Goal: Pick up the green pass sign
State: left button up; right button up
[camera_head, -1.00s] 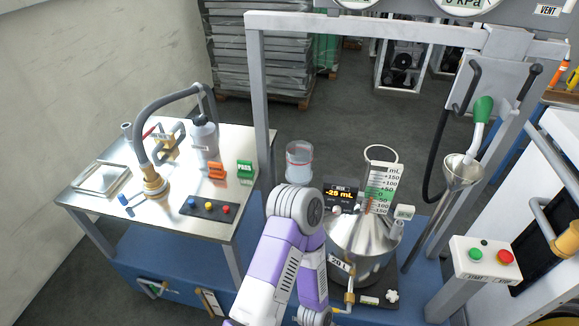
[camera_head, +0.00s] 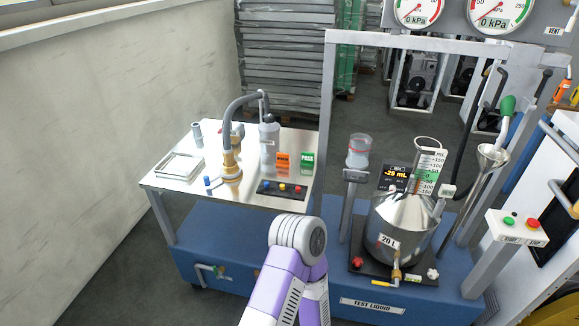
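The green pass sign (camera_head: 307,161) stands upright on the metal-topped side table (camera_head: 185,182), near its back right corner. Its white lettering faces me. An orange sign (camera_head: 282,160) stands just to its left. One of my purple and white arms rises from the bottom centre, in front of the table and short of the sign. No gripper fingers show in this view, so neither gripper can be seen, and nothing is seen touching the sign.
A button box (camera_head: 281,190) lies in front of the signs. A brass-based hose nozzle (camera_head: 231,168) and a grey bottle (camera_head: 268,142) stand left of them. A frame post (camera_head: 325,110) rises close to the right. A steel vessel (camera_head: 400,222) stands further right.

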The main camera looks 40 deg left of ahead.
aim_at(306, 158)
jog(key=u, duration=1)
jog(key=i, duration=0.2)
jog(key=u, duration=0.05)
